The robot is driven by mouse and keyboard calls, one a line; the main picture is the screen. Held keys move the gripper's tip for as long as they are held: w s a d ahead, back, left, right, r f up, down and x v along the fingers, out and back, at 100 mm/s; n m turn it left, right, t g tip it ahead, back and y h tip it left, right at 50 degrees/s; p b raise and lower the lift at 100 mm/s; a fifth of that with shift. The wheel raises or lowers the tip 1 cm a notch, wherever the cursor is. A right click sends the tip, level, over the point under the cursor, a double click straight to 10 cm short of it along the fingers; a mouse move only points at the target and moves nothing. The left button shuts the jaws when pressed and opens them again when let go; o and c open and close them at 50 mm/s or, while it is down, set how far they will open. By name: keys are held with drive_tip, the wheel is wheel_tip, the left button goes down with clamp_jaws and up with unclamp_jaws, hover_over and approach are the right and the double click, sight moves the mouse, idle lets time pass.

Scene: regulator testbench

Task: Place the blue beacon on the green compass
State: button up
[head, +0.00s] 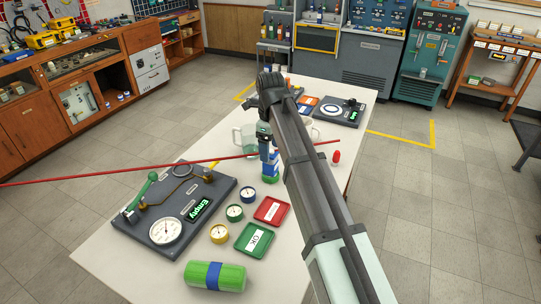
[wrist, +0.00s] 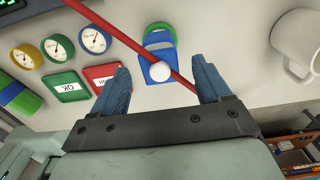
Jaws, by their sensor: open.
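A blue block-like piece (wrist: 157,55) with a white ball on top, apparently the blue beacon, is between my open fingers in the wrist view. In the head view a blue upright piece (head: 268,160) with green at its foot stands below my gripper (head: 266,146). In the wrist view my gripper (wrist: 162,85) is open, its fingers on either side of the white ball. I cannot tell whether they touch anything. The green-rimmed dial (head: 235,213), apparently the green compass, lies face up between a yellow and a blue one; it also shows in the wrist view (wrist: 59,46).
A thin red rod or line (head: 120,173) crosses the table and passes over the blue piece. Red (head: 271,210) and green (head: 254,240) trays, a gauge panel (head: 165,232) and a green cylinder (head: 215,276) are near. A white mug (wrist: 298,48) stands right in the wrist view.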

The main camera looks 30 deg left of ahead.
wheel_tip(320, 180, up, 8)
drive_tip(key=shift+f, duration=0.15)
